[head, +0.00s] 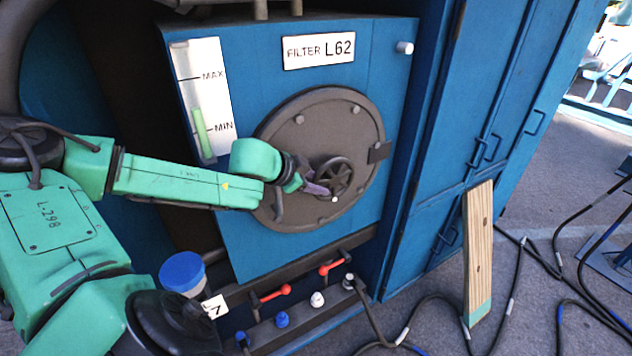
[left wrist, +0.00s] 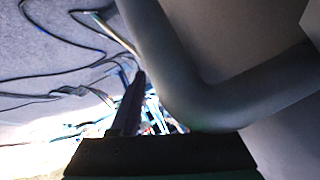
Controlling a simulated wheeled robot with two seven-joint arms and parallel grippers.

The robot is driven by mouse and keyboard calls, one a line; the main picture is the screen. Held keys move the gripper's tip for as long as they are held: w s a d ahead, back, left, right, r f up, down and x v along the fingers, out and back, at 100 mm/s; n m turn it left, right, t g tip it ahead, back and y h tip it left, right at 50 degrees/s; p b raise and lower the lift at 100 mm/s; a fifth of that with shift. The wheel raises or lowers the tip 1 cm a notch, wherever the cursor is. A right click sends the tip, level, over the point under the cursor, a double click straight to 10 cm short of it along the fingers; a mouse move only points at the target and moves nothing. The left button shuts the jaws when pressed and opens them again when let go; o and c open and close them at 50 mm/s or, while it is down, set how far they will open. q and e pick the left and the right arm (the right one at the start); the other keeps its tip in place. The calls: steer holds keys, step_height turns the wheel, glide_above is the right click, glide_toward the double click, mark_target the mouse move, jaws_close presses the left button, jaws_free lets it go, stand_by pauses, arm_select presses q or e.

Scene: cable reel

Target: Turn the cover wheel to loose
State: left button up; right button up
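The cover wheel (head: 336,172) is a small dark handwheel at the middle of the round grey-brown filter cover (head: 318,118). My left gripper (head: 318,189) reaches in from the left, its fingers at the lower left part of the wheel's rim. In the head view the fingers are too small to show whether they grip the rim. The left wrist view shows a dark finger (left wrist: 130,105) beside a thick curved grey bar (left wrist: 185,85), very close to the camera; I cannot tell if they touch. No loose mark is readable. My right gripper is out of view.
The blue filter housing (head: 385,80) carries a FILTER L62 label (head: 319,51) and a MAX/MIN gauge (head: 203,100). Below are red-handled valves (head: 275,293) and a blue-capped container (head: 182,272). A wooden plank (head: 478,250) leans at right; cables (head: 510,290) lie on the floor.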

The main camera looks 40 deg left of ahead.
arm_select(q)
steer(key=shift+r, duration=0.1)
steer(key=shift+s+a+r, duration=0.1)
steer(key=shift+s+r, duration=0.3)
steer(key=shift+r, duration=0.05)
steer(key=p+v, duration=0.6)
steer(key=v, duration=0.7)
steer(key=shift+s, duration=0.15)
